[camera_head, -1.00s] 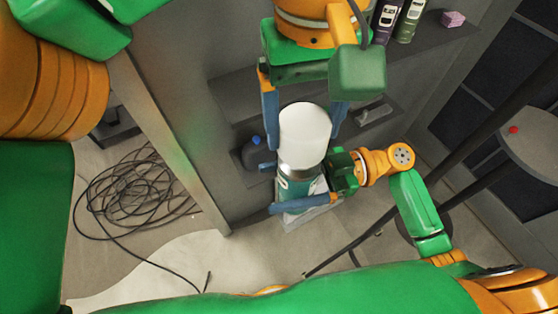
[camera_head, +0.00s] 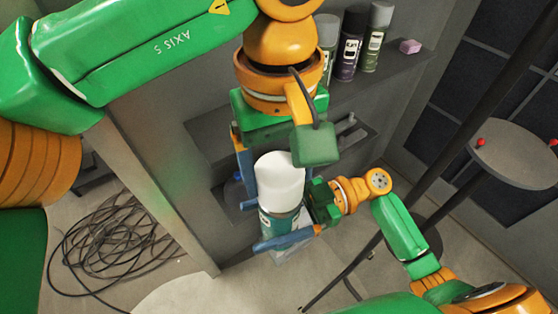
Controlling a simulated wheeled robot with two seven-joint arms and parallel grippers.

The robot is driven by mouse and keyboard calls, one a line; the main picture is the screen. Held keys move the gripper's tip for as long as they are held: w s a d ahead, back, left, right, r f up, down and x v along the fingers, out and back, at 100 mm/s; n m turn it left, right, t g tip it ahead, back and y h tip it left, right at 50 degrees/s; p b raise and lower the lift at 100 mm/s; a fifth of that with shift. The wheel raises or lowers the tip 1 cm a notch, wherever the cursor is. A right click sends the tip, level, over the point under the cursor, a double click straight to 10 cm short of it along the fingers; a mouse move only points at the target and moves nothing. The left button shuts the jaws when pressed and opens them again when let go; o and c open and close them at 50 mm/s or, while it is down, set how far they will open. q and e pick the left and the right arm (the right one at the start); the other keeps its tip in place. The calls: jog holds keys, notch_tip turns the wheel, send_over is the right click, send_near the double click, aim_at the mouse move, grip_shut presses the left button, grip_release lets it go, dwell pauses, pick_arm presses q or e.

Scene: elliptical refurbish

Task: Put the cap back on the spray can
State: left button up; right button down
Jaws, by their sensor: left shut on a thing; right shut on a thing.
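The white cap (camera_head: 279,172) is near the middle of the head view, directly above the spray can (camera_head: 279,222), whose body is teal and white. My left gripper (camera_head: 274,190) reaches down from above with its blue fingers either side of the cap and is shut on it. My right gripper (camera_head: 268,226) comes from the right with blue fingers around the can's body and is shut on it. The can is roughly upright. Cap and can line up closely; whether the cap is fully seated is hard to tell. The can's lower end is partly hidden by the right gripper's finger.
Several other spray cans (camera_head: 348,45) and a pink block (camera_head: 410,46) stand on the grey shelf (camera_head: 396,66) at the back. A cable coil (camera_head: 115,240) lies on the floor at left.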

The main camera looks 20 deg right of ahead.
pick_arm(q)
jog(key=shift+f, duration=0.6)
dwell(0.4)
jog(key=o, duration=1.1)
jog(key=shift+c, duration=0.2)
jog(key=shift+r, duration=3.8)
